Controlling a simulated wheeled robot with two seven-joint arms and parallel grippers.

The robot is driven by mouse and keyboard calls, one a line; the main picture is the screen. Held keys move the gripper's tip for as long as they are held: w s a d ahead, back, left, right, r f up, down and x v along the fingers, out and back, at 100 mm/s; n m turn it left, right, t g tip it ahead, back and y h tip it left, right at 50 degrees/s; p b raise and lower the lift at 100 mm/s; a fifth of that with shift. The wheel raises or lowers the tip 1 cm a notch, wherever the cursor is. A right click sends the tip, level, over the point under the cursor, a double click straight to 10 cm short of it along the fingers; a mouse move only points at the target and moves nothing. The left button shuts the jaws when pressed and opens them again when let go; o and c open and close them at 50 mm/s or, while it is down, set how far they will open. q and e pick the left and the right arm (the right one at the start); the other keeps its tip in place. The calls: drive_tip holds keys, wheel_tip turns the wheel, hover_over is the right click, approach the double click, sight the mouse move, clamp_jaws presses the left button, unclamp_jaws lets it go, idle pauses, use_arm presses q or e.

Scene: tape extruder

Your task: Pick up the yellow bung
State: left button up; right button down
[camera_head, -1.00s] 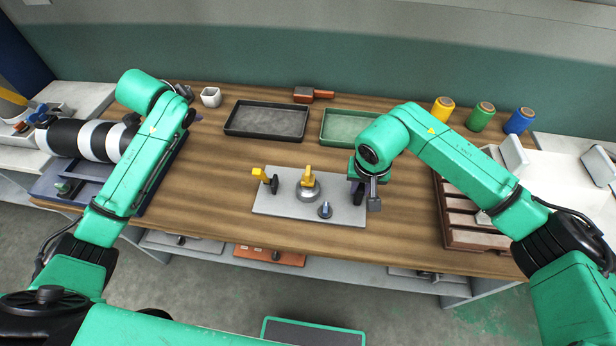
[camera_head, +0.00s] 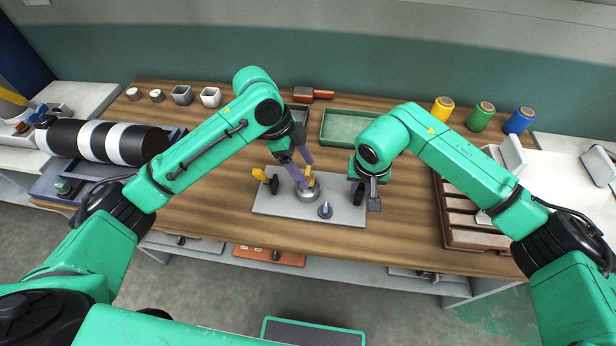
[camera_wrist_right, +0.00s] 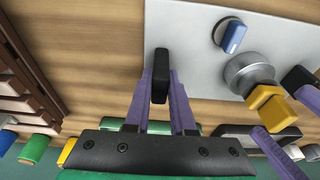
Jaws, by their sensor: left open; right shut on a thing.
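The yellow bung (camera_head: 311,181) stands in a round silver fitting (camera_head: 309,194) on a light grey plate. Its blocky yellow top shows in the right wrist view (camera_wrist_right: 272,110), with the silver fitting (camera_wrist_right: 247,72) beside it. My left gripper (camera_head: 306,183) is open over the bung, its purple fingers partly hiding it in the head view. One dark fingertip shows beside the bung in the right wrist view. My right gripper (camera_wrist_right: 160,78) is shut on a black upright piece (camera_wrist_right: 160,68) at the plate's right edge.
A green tray (camera_head: 345,124) lies behind. A brown rack (camera_head: 462,232) stands right. Wood in front is clear.

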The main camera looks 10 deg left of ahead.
sight(308, 170)
use_arm(q)
drive_tip(key=x, duration=0.3)
drive_tip(key=shift+a+r, duration=0.1)
clamp_jaws()
use_arm(e)
drive_tip(key=c, duration=0.7)
unclamp_jaws()
use_arm(q)
wheel_tip(308, 170, up, 18)
use_arm(e)
drive_tip(key=shift+r, duration=0.1)
